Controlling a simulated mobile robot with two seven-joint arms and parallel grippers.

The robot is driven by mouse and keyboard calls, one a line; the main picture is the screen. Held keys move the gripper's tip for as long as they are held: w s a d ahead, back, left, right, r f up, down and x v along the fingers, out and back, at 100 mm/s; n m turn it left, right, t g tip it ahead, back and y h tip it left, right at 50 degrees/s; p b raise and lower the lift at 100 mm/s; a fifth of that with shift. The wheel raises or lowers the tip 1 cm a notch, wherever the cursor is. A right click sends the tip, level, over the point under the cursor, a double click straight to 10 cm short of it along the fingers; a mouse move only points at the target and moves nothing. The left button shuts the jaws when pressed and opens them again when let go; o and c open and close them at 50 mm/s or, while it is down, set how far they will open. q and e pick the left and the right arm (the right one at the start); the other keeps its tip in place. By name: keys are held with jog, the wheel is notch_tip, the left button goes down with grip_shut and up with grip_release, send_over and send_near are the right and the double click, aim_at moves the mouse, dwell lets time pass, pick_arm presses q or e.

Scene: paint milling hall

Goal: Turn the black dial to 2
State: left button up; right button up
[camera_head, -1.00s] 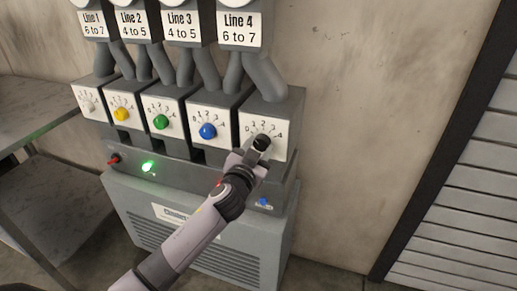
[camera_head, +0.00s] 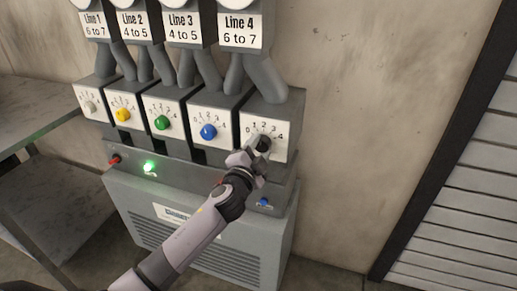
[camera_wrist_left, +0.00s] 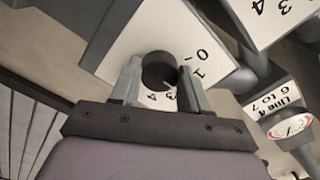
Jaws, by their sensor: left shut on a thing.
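The black dial (camera_head: 263,143) is on the rightmost white scale plate (camera_head: 281,153), which is marked from 0 to 4. My left gripper (camera_head: 256,153) reaches it from below left and is shut on it. In the left wrist view the round black dial (camera_wrist_left: 158,70) sits between the two grey fingers of my left gripper (camera_wrist_left: 160,82), with the plate's numbers around it upside down. The dial's pointer is not clear, so I cannot tell which number it is at. My right gripper is not in view.
White (camera_head: 90,107), yellow (camera_head: 123,115), green (camera_head: 162,122) and blue (camera_head: 208,131) dials stand in a row to the left. A ledge below has a red switch (camera_head: 114,160), a lit green lamp (camera_head: 149,166) and a blue button (camera_head: 264,202). A metal table (camera_head: 35,115) is at left.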

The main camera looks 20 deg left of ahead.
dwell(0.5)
pick_arm(q)
jog(key=o, duration=1.1)
jog(key=shift+c, duration=0.2)
jog(key=s, duration=0.7)
jog(key=shift+a, duration=0.15)
jog(key=shift+s, duration=0.1)
jog(key=s+f+n+g, duration=0.3)
jog(key=s+f+n, duration=0.2)
jog(key=s+f, duration=0.5)
jog(key=s+a+f+n+g+h, duration=0.1)
jog(key=s+f+n+g, duration=0.3)
jog(key=s+f, duration=0.7)
jog(key=s, duration=0.5)
jog(key=shift+s+a+f+n+g+h+p, duration=0.15)
jog(key=shift+a+f+n+g+h+p, duration=0.15)
jog(key=shift+n+p, duration=0.1)
